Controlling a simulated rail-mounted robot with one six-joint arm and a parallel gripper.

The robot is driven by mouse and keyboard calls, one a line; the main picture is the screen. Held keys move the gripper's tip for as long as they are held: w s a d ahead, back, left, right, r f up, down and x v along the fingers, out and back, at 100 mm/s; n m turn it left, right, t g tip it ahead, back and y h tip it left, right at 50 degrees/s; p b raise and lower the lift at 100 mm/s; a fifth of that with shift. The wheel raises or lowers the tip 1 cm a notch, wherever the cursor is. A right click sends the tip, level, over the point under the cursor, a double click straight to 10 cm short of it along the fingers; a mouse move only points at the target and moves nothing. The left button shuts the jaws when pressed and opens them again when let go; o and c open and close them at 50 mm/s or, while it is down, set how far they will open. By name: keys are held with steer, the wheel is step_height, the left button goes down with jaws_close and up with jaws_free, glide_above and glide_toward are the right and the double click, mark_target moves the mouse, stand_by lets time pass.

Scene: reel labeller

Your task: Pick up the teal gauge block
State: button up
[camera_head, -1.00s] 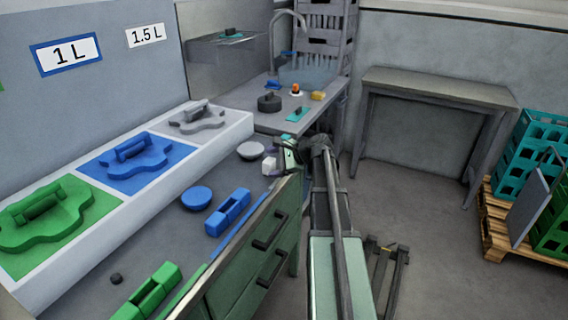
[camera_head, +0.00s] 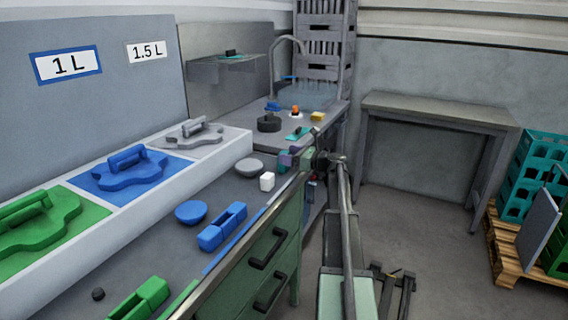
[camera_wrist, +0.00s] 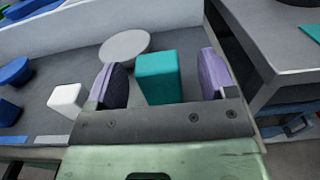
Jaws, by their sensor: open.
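The teal gauge block (camera_wrist: 158,78) stands upright in the middle of the wrist view, between the two purple finger pads of my gripper (camera_wrist: 160,84). The gripper is open. A gap shows between the block and the pad on each side, and the block's lower part is hidden behind the gripper's grey front bar. In the head view my gripper (camera_head: 291,158) is at the far end of the grey bench, and the block is small and partly covered there.
A white block (camera_wrist: 68,103) and a grey disc (camera_wrist: 124,46) are just left of the teal block. The green cabinet (camera_head: 262,255) edges the bench. A second worktop (camera_head: 312,113) with small items lies beyond. A blue disc (camera_head: 191,212) and blue holder (camera_head: 222,227) are nearer.

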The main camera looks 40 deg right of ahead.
steer(key=x, duration=0.4)
steer(key=shift+a, duration=0.2)
steer(key=c, duration=1)
steer(key=shift+c, duration=0.2)
step_height(320, 180, up, 20)
steer(key=p, duration=2)
